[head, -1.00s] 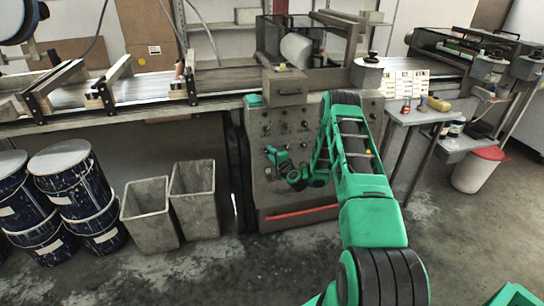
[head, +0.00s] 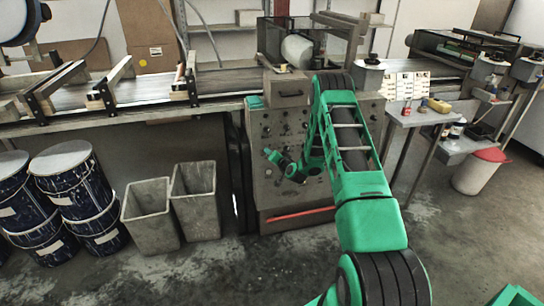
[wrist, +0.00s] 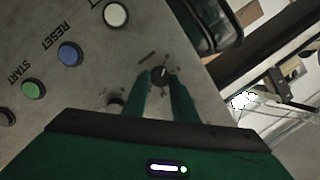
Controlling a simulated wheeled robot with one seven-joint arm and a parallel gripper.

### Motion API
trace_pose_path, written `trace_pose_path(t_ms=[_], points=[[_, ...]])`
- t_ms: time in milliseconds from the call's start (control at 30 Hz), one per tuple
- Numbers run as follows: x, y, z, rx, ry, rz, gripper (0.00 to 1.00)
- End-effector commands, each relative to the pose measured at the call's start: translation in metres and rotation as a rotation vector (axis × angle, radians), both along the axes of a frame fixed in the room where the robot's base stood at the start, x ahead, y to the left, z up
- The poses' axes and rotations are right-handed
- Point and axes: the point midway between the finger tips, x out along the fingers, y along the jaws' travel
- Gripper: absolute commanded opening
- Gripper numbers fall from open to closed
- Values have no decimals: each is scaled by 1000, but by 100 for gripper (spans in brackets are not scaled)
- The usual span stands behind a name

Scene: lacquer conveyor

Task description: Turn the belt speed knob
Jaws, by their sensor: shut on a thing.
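The control panel (head: 263,188) is a grey cabinet front under the conveyor, with several knobs and buttons. In the wrist view, a dark knob (wrist: 162,74) with a pale pointer mark sits between the tips of my gripper (wrist: 163,82). The two green fingers are closed around its sides. A second knob (wrist: 115,106) is left of the fingers, partly hidden. In the head view my gripper (head: 269,154) is at the panel's left side, and the knob itself is too small to make out there.
In the wrist view, a white button (wrist: 116,14), a blue RESET button (wrist: 70,53) and a green START button (wrist: 33,88) lie left of the fingers. Two grey bins (head: 150,215) and blue drums (head: 72,185) stand left of the cabinet. A side table (head: 415,116) is at the right.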

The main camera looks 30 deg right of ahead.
Motion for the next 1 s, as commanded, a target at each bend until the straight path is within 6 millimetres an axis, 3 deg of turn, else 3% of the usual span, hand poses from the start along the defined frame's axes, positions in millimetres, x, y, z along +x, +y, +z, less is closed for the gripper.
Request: trace_pose_path(t_ms=[33, 600, 633, 700, 1000], points=[[-1, 7, -5, -4, 14, 11, 3], [-2, 6, -6, -35, 25, 15, 3], [-2, 5, -6, -35, 25, 15, 28], [-3, 5, -6, -35, 25, 15, 44], [-2, 2, -2, -38, 17, 9, 44]])
